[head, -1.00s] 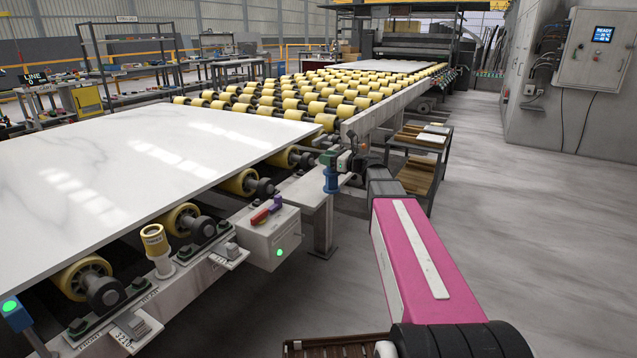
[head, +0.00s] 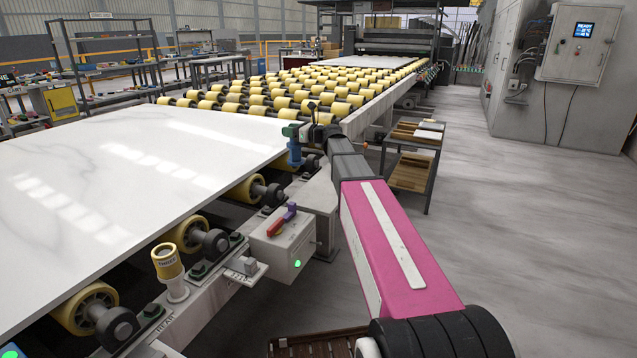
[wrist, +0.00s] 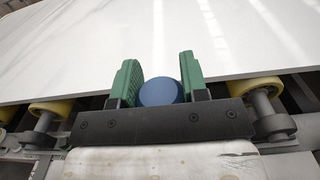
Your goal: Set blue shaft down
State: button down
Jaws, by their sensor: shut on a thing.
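The blue shaft (head: 295,153) is held upright in my gripper (head: 308,133), at the right edge of the white stone slab in the head view. In the wrist view its round blue top (wrist: 160,92) sits between the two green fingers of my gripper (wrist: 160,85).
The white slab (head: 130,170) lies on yellow rollers at the left. A grey box with a red and purple switch (head: 285,240) stands on the frame below the gripper. A cart with boards (head: 412,160) stands right of the conveyor. The floor at the right is clear.

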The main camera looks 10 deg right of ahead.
jog(key=s+d+f, duration=0.6)
jog(key=d+f, duration=0.3)
jog(key=f, duration=0.2)
jog(key=shift+d, duration=0.35)
jog(key=shift+f, duration=0.1)
jog(key=c, duration=0.6)
grip_release()
jog(key=shift+c, duration=0.2)
jog(key=v, duration=1.2)
